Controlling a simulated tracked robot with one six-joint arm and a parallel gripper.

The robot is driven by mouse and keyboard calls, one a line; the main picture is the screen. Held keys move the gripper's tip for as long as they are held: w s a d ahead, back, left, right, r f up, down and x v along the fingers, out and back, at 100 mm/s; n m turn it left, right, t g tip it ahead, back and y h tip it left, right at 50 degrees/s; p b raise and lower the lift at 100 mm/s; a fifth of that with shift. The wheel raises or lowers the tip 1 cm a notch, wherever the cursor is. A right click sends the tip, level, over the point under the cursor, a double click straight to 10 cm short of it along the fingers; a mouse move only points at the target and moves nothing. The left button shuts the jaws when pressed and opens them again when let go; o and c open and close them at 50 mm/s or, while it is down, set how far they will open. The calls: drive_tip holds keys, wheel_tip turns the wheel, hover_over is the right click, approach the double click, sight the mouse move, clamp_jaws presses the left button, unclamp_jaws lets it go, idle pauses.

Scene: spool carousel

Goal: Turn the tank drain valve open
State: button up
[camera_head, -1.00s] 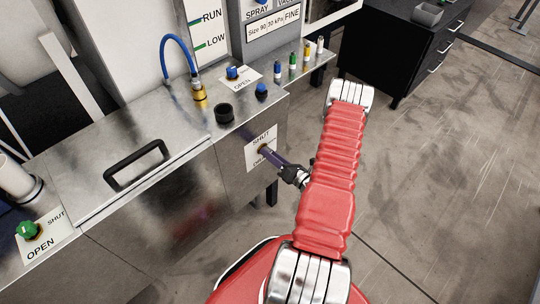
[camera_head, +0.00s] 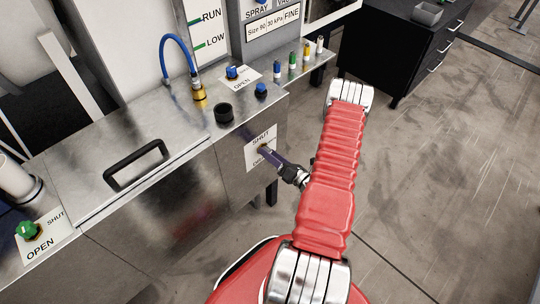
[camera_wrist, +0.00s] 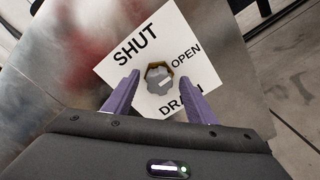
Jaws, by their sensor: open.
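The drain valve is a grey lobed knob (camera_wrist: 158,81) on a brass fitting, with a short white mark on its face towards the right, the OPEN side. It sits on a white label (camera_wrist: 120,75) marked SHUT, OPEN and DRAIN, on the tank's metal side. My gripper (camera_wrist: 160,76) is open, its purple fingers on either side of the knob in the wrist view, with gaps between. In the head view, my gripper (camera_head: 266,152) reaches the label (camera_head: 253,159) from the right and mostly hides the knob.
On the steel bench are a green knob (camera_head: 27,229), blue knobs (camera_head: 232,72), a black handle (camera_head: 137,166), a black ring (camera_head: 223,113), a blue hose (camera_head: 178,40) and several small bottles (camera_head: 291,61). A black cabinet (camera_head: 385,45) stands behind. The floor on the right is clear.

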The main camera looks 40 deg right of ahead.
drive_tip(key=shift+s, duration=0.1)
drive_tip(key=s, duration=1.3)
drive_tip(key=shift+s+d+r, duration=0.2)
drive_tip(key=shift+s+r, duration=0.05)
drive_tip(key=shift+s, duration=0.05)
idle(0.5)
